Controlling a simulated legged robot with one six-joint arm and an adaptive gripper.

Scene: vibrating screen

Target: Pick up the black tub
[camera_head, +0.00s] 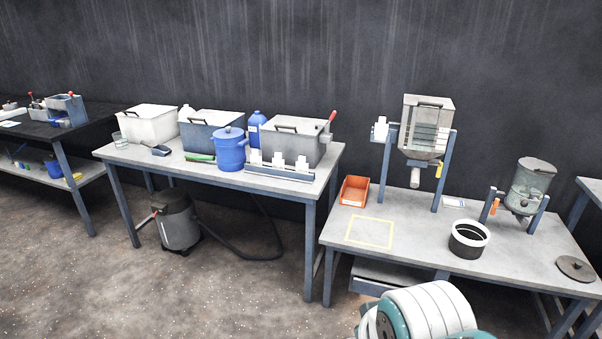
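A small round black tub (467,246) with a white rim stands upright on the right-hand grey table (400,260), near its front edge. Its open top shows a dark inside. White and teal parts of my own arm show at the bottom of the view, in front of that table and left of the tub. My gripper is not in view.
A yellow outlined square (369,232) and an orange bin (354,190) lie left of the tub. A hopper on a stand (425,130) is behind it, a smaller vessel (530,187) and a round lid (575,268) to its right. Another table (110,154) holds several boxes.

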